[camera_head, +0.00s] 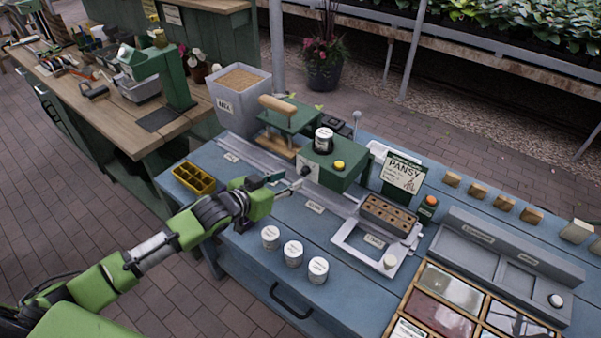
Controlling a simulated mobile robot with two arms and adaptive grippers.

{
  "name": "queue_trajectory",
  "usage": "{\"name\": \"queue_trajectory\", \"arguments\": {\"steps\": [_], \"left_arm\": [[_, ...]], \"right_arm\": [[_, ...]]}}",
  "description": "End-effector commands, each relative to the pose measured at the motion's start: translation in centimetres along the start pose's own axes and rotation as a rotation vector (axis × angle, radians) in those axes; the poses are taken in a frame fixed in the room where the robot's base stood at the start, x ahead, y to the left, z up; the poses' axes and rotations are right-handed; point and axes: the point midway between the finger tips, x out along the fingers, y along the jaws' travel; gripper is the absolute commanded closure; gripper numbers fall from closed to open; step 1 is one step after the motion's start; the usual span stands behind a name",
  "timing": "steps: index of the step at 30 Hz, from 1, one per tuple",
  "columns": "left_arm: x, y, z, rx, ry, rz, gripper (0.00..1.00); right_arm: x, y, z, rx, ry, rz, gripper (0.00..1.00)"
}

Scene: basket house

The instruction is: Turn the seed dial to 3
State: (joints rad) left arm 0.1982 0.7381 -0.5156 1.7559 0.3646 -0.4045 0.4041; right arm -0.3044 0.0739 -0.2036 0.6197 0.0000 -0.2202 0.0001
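The green seeder box (340,167) stands on the blue bench, with a yellow button and a dark-and-white canister on top. A small dark dial (305,171) is on its left-front face; its numbers are too small to read. My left gripper (292,180) is just left of and in front of the dial. Its fingers look parted with nothing between them, and I cannot tell whether a fingertip touches the dial. My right gripper is not in view.
A yellow tray (194,178) lies at the left of the bench. Several white tins (293,253) stand along the front edge. A brown cell block (388,214) and PANSY sign (402,174) are right of the box. A MIX bin (240,98) stands behind.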

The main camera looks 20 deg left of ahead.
Motion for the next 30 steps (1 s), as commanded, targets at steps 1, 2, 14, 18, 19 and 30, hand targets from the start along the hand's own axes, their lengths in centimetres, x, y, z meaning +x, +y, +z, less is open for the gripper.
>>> {"name": "queue_trajectory", "arguments": {"steps": [1, 2, 14, 18, 19, 30], "left_arm": [[1.0, 0.1, -0.3, 0.000, 0.002, 0.000, 0.66], [1.5, 0.0, -0.3, -0.001, 0.003, 0.000, 0.66], [6.0, 0.1, 0.0, 0.001, 0.000, 0.001, 0.66], [6.4, 0.1, 0.0, 0.001, 0.000, 0.001, 0.66], [6.4, 0.1, 0.0, 0.001, 0.001, 0.001, 0.66], [6.4, 0.1, 0.0, 0.001, 0.000, 0.001, 1.00]], "right_arm": [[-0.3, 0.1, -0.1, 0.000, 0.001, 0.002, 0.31], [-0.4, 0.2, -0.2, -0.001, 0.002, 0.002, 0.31], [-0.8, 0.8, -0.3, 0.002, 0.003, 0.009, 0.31], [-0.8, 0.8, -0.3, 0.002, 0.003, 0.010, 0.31], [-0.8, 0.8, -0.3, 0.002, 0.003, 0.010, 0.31], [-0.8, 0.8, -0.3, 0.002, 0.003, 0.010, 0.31]]}}
